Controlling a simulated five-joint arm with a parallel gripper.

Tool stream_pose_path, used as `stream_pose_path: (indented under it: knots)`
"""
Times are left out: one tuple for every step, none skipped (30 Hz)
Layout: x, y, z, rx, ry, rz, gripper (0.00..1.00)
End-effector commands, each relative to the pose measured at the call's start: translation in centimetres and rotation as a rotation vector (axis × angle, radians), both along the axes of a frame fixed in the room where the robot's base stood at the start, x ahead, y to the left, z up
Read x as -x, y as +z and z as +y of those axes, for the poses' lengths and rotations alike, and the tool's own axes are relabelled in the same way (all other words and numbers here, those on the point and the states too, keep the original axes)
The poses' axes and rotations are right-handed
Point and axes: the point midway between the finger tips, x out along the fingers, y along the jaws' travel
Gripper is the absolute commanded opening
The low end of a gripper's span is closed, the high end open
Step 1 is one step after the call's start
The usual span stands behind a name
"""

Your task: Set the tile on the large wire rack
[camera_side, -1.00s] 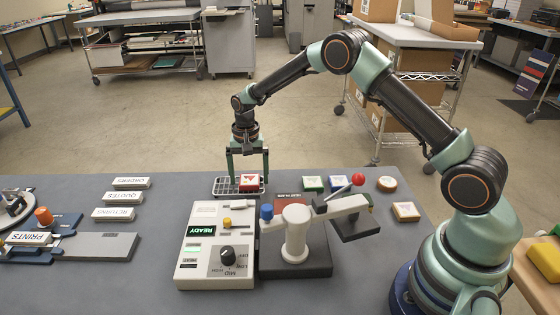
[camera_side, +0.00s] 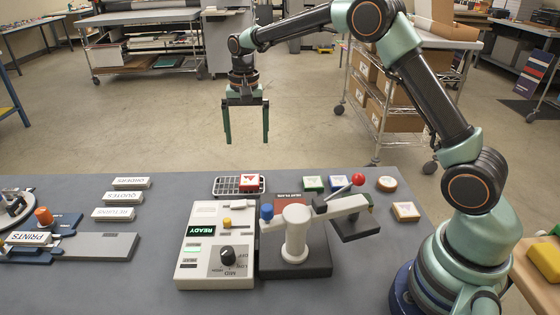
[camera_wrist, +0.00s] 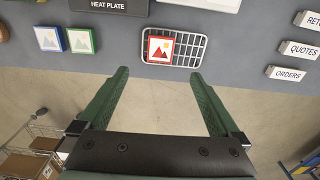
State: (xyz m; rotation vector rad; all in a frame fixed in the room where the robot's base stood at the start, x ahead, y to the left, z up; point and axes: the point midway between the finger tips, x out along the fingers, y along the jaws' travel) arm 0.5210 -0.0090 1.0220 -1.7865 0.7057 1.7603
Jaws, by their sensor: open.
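The tile (camera_side: 249,183), red-edged with a white picture face, lies on the right part of the wire rack (camera_side: 225,186) at the table's far edge. In the wrist view the tile (camera_wrist: 160,49) sits on the left part of the rack (camera_wrist: 187,50), flat within its rim. My gripper (camera_side: 246,140) is raised above and behind the rack, clear of the tile. Its fingers are wide apart and empty, as the wrist view also shows (camera_wrist: 163,85).
The air around my gripper is clear.

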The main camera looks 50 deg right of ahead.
Motion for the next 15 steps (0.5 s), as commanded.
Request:
stream_pose_path:
  knots:
    - [0.5, 1.2, 0.0, 0.001, 0.02, -0.017, 0.99]
    - [0.8, 1.8, 0.1, 0.001, 0.035, -0.027, 0.99]
    - [1.4, 2.9, 0.1, 0.003, 0.059, -0.045, 0.99]
    - [1.9, 3.7, 0.1, 0.004, 0.081, -0.058, 0.99]
    - [2.5, 4.5, 0.2, 0.006, 0.102, -0.072, 0.99]
    - [3.3, 5.5, 0.2, 0.009, 0.133, -0.091, 0.99]
    - [4.0, 6.2, 0.3, 0.012, 0.156, -0.106, 0.99]
    - [4.7, 6.9, 0.3, 0.015, 0.18, -0.118, 0.99]
    - [5.6, 7.8, 0.3, 0.02, 0.211, -0.139, 0.99]
    - [6.3, 8.3, 0.4, 0.023, 0.233, -0.152, 0.99]
    - [7.1, 8.9, 0.4, 0.027, 0.256, -0.166, 0.99]
    - [8.1, 9.6, 0.4, 0.033, 0.286, -0.185, 0.99]
    - [8.9, 10.0, 0.5, 0.037, 0.31, -0.199, 0.99]
    - [9.7, 10.4, 0.5, 0.043, 0.332, -0.212, 0.99]
    - [10.7, 10.9, 0.5, 0.05, 0.362, -0.232, 0.99]
